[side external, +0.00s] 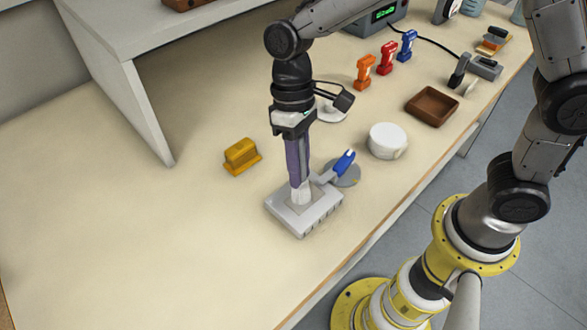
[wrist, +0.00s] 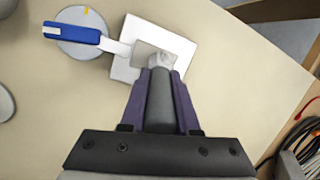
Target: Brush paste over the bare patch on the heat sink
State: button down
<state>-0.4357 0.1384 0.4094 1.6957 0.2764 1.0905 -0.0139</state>
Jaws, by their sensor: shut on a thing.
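The heat sink (side external: 318,218) is a pale block with slots along its side, flat on the bench; it also shows in the wrist view (wrist: 178,38). A darker grey square, seemingly the bare patch (wrist: 146,52), shows on its top. My gripper (side external: 300,190) points down over the heat sink, its purple fingers shut. A pale piece shows at the fingertips (wrist: 157,66).
The grey disc (wrist: 82,50) with an orange mark sits beside the heat sink. A yellow block (side external: 242,156), white round container (side external: 387,141) and brown tray (side external: 432,104) stand nearby. Orange, red and blue items stand farther back. The bench's left front is clear.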

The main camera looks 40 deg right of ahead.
jog(key=shift+d, duration=0.2)
jog(key=shift+a, duration=1.2)
jog(key=shift+d, duration=1.2)
jog(key=shift+a, duration=0.6)
jog(key=shift+d, duration=0.1)
jog(key=shift+s+d, duration=0.15)
jog(key=shift+d, duration=0.6)
jog(key=shift+s+d, duration=0.1)
jog(key=shift+d, duration=0.65)
